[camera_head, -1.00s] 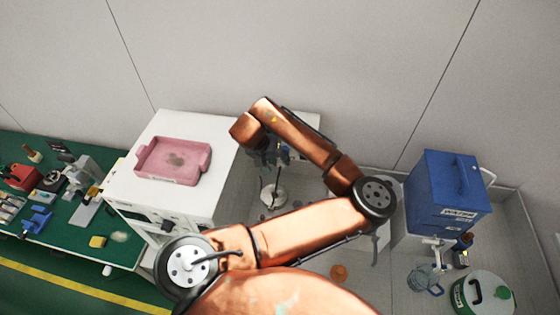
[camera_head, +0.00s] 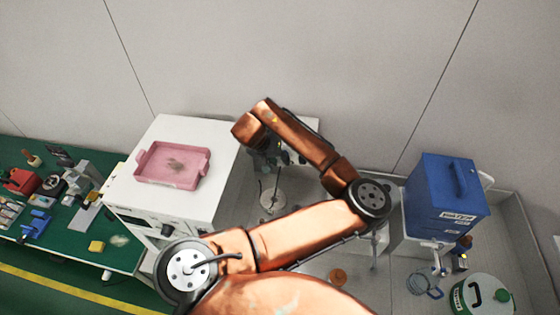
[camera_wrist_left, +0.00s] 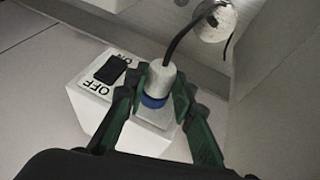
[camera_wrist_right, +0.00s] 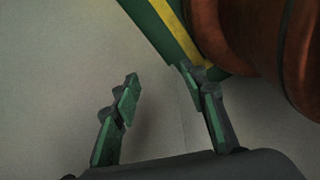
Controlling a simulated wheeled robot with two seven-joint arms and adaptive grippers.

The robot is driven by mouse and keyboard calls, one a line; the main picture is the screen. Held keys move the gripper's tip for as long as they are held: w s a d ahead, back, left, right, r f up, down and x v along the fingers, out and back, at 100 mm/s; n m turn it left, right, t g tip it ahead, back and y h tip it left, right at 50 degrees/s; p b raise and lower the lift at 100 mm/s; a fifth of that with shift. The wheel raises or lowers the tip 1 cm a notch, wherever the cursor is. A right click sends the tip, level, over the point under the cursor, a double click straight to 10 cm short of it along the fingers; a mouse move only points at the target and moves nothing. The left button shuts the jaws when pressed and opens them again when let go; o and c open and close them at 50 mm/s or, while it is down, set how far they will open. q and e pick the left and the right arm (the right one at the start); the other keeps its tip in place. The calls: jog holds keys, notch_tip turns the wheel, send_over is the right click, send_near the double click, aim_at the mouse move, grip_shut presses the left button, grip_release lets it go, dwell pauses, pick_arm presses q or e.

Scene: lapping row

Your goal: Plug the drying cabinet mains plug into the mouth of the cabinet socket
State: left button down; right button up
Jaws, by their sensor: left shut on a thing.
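My left gripper (camera_wrist_left: 155,88) is shut on the drying cabinet mains plug (camera_wrist_left: 162,76), a pale grey cylinder with a black cable running up from it. A blue ring (camera_wrist_left: 153,101) shows just below the plug. The plug stands over the cabinet socket (camera_wrist_left: 90,98), a white box with a black switch marked ON and OFF. I cannot tell how deep the plug sits in the mouth, as the fingers and ring hide it. In the head view my left gripper (camera_head: 268,152) is partly hidden behind its own arm. My right gripper (camera_wrist_right: 160,85) is open and empty.
The white cabinet (camera_head: 140,190) with a pink tray (camera_head: 145,176) on top stands left of the left gripper. A round pale disc (camera_head: 272,202) lies below it. A blue box (camera_head: 440,190) and a green-white can (camera_head: 482,297) stand at right. A green bench (camera_head: 60,250) is at left.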

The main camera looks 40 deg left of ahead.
pick_arm(q)
jog(key=c, duration=1.5)
grip_release()
jog(key=shift+w, duration=0.15)
jog(key=shift+c, duration=0.2)
jog(key=shift+a+r, duration=0.1)
jog(key=v, duration=1.1)
jog(key=shift+s+r, duration=0.2)
jog(key=shift+r, duration=0.15)
